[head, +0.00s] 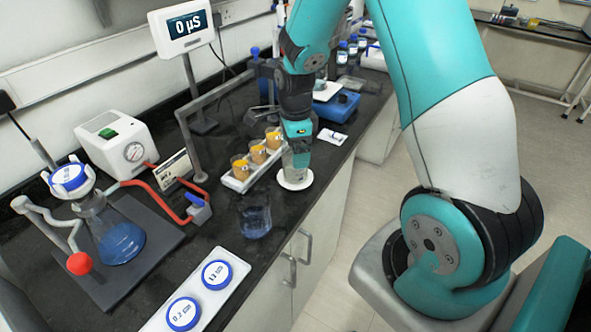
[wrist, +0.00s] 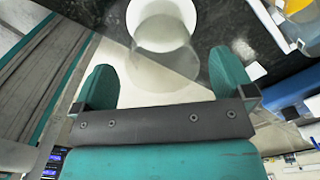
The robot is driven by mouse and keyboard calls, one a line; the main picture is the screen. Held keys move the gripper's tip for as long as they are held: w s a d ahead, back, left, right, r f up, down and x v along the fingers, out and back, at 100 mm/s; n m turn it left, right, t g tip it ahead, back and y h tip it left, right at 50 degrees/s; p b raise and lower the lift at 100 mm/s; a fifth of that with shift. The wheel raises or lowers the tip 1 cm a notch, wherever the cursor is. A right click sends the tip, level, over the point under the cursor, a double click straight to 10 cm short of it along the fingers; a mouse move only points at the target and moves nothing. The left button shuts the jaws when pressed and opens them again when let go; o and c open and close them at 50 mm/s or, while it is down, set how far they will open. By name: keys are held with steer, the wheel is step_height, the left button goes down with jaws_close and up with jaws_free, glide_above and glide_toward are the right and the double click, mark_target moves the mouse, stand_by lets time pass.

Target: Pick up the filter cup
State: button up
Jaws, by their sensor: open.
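A clear, greyish cup, which looks like the filter cup (head: 299,158), stands upright on a white round disc (head: 294,182) near the counter's front edge. My gripper (head: 297,143) is directly above it, pointing down, and hides its upper part. In the wrist view the translucent cup (wrist: 163,38) shows just ahead of the gap between my fingers, over the white disc (wrist: 187,10). My gripper (wrist: 164,80) is open, one finger on each side, with nothing held. I cannot tell whether the fingers reach down beside the cup.
A white rack (head: 240,182) with several orange-filled cups stands close left of the cup. A clear beaker (head: 256,221) stands nearer. A white tray (head: 235,262) with blue-ringed round containers, a flask (head: 118,240) and a pump (head: 118,143) are further left. A blue device (head: 336,107) stands behind.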

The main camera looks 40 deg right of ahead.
step_height(320, 180, down, 4)
steer(key=shift+w+d+f+p, duration=0.1)
steer(key=shift+f+p, duration=0.05)
steer(key=shift+p, duration=0.45)
steer(key=shift+c, duration=0.5)
steer(key=c, duration=0.9)
